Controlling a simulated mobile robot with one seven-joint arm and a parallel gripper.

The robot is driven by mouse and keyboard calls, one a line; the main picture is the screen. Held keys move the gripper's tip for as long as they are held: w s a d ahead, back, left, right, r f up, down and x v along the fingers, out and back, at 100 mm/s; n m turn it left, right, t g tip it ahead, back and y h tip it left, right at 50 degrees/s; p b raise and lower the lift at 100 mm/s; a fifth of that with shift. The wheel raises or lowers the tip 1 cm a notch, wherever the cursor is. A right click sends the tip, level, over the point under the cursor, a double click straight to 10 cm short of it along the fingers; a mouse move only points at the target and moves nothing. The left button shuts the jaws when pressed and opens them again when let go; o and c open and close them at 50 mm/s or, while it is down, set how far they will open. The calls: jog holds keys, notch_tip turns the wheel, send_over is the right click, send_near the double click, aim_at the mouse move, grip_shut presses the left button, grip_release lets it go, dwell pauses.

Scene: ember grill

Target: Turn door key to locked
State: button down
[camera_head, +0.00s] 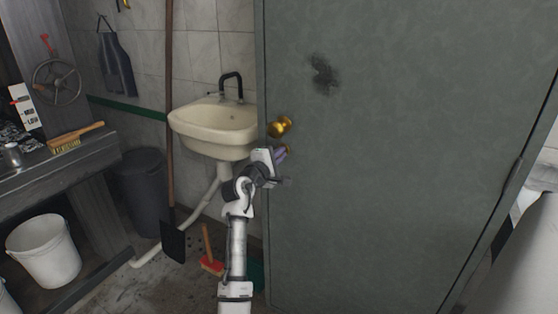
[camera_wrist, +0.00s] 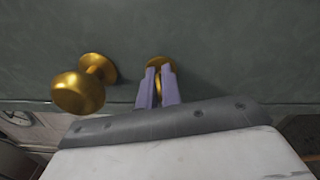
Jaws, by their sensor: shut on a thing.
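The grey-green door (camera_head: 400,150) fills the right half of the head view. A round brass knob (camera_head: 280,127) sits near its left edge; it also shows in the wrist view (camera_wrist: 80,92). Just below the knob in the head view is the brass key (camera_wrist: 158,83), seen in the wrist view beside the knob in front of a round brass plate (camera_wrist: 161,62). My gripper (camera_wrist: 158,82) has its two purple fingers closed around the key at the plate. It also shows in the head view (camera_head: 282,153). The fingers hide part of the key, and I cannot tell how far it is turned.
A cream sink (camera_head: 215,125) with a black tap stands left of the door. A wooden bench (camera_head: 70,165) is at far left.

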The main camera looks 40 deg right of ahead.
jog(key=shift+m+b, duration=0.7)
jog(key=shift+m, duration=0.9)
jog(key=c, duration=1.6)
grip_release()
jog(key=b+v, duration=0.2)
jog(key=v, duration=1.1)
jog(key=shift+s+a+f, duration=0.1)
jog(key=shift+s+a, duration=0.15)
jog(key=shift+a, duration=0.1)
